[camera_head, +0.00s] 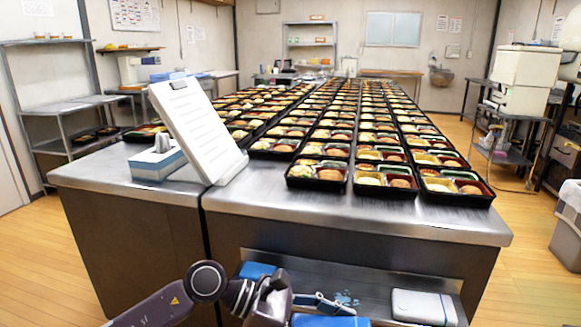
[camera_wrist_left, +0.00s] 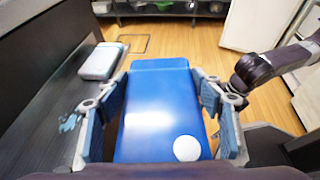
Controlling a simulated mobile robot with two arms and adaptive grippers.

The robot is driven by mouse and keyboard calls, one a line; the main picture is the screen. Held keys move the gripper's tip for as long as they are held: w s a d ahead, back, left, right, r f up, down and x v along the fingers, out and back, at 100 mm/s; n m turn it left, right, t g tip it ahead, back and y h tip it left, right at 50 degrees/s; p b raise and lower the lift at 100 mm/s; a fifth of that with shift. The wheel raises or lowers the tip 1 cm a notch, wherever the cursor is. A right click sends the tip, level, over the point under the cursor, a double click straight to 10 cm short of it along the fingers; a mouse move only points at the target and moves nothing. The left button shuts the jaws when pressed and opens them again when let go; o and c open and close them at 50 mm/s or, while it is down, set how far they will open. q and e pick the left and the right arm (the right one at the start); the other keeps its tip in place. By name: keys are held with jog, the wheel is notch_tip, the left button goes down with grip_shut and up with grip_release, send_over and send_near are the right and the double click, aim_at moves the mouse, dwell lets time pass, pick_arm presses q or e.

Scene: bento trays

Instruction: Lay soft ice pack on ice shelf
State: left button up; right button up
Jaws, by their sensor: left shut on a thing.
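A flat blue soft ice pack (camera_wrist_left: 158,105) with a white round spot lies between the fingers of my left gripper (camera_wrist_left: 160,92), in the left wrist view. The fingers are shut on its two long sides. In the head view my left gripper (camera_head: 318,302) is at the bottom, in front of the counter's low shelf, with part of the blue pack (camera_head: 332,321) showing below it. The ice shelf (camera_head: 372,285) is a dark ledge low on the counter front; it also shows at left in the wrist view (camera_wrist_left: 40,140).
A pale pack (camera_head: 424,307) lies on the shelf's right part, with small blue patches (camera_head: 346,298) left of it. A blue piece (camera_head: 258,270) shows behind my gripper. Above, the counter (camera_head: 440,226) carries many bento trays and a white tilted board (camera_head: 195,130).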

aim_at(308, 324)
pick_arm(q)
jog(key=shift+n+t, duration=0.8)
jog(key=shift+t, duration=0.1)
jog(key=v, duration=0.5)
jog(key=r+v, duration=0.1)
jog(key=v, duration=0.1)
jog(key=shift+s+r, duration=0.2)
jog(key=shift+s, duration=0.15)
jog(key=s+a+r+n+t+y, duration=0.1)
jog(key=s+a+n+t, duration=0.25)
jog(key=a, duration=0.75)
jog(key=s+a+n+t+y, duration=0.2)
jog(key=a+n+t, duration=0.2)
jog(key=a, duration=0.8)
pick_arm(e)
jog(key=s+f+g+p, duration=0.1)
jog(key=s+f+p, duration=0.6)
jog(key=f+p, duration=0.3)
pick_arm(q)
notch_tip(308, 324, up, 14)
jog(key=p, duration=0.9)
jog(key=shift+w+m+h, duration=0.2)
jog(key=shift+m+h, duration=0.1)
jog(key=shift+m, duration=0.05)
pick_arm(e)
jog(key=s+d+f+g, duration=0.1)
jog(key=s+d, duration=0.2)
jog(key=s, duration=1)
jog(key=shift+s+d, duration=0.15)
jog(key=shift+s, duration=0.15)
